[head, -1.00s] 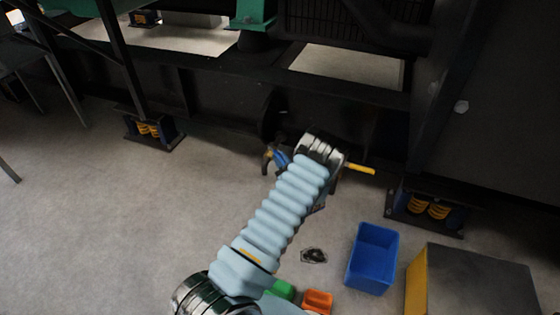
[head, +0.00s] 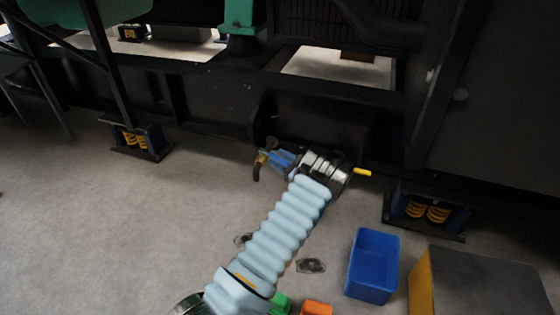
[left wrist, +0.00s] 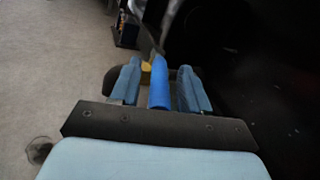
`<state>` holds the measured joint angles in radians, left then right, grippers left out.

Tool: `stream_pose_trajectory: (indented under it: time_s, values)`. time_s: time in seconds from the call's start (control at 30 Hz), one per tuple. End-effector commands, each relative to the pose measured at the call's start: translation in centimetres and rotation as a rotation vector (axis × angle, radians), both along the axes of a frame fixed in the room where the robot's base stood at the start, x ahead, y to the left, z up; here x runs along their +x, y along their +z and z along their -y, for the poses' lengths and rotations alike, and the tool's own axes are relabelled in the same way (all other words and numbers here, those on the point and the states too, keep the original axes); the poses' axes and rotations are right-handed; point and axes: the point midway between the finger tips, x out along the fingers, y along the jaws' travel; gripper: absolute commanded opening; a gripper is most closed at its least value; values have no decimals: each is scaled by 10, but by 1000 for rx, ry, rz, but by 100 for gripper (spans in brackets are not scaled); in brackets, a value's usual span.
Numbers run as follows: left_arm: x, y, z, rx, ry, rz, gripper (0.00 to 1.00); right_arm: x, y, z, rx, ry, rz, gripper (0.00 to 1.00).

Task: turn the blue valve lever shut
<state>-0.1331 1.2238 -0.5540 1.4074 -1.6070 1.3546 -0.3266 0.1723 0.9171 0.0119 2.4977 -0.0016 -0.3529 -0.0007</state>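The blue valve lever (left wrist: 158,85) shows in the left wrist view as a bright blue bar between the two grey-blue fingers of my left gripper (left wrist: 157,82). A narrow gap shows on each side of the lever, so the gripper is open around it. In the head view my left gripper (head: 277,160) points left at the dark valve body (head: 257,171), low beside the black genset frame. There I cannot separate the lever clearly from the fingers. A small yellow part shows beyond the lever in the wrist view. My right gripper is not in view.
The black frame (head: 205,110) runs just behind the valve. A yellow handle (head: 363,172) sticks out right of my wrist. A blue bin (head: 373,265), a grey-and-yellow box (head: 480,285) and an orange bin (head: 317,309) stand at the front right. The floor at left is clear.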

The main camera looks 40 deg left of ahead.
Motion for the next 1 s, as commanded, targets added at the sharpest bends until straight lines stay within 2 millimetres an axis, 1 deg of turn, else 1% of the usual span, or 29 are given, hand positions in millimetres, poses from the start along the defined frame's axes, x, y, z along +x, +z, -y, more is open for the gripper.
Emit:
stream_pose_trajectory:
  time_s: [0.23,0.37,0.47,0.6,0.8,0.9,1.0]
  values:
    - [0,0,1,0,-1,-1,45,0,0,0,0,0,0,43]
    - [0,0,12,1,-3,-1,45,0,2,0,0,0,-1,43]
    - [-1,1,32,-1,-5,-1,45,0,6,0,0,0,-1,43]
    - [-4,1,68,-1,-5,-1,45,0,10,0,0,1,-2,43]
    - [-8,0,112,0,-4,-1,45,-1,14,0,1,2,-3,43]
    - [-9,0,126,0,-2,0,45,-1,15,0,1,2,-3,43]
    - [-10,0,135,0,-2,-1,45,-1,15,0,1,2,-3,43]
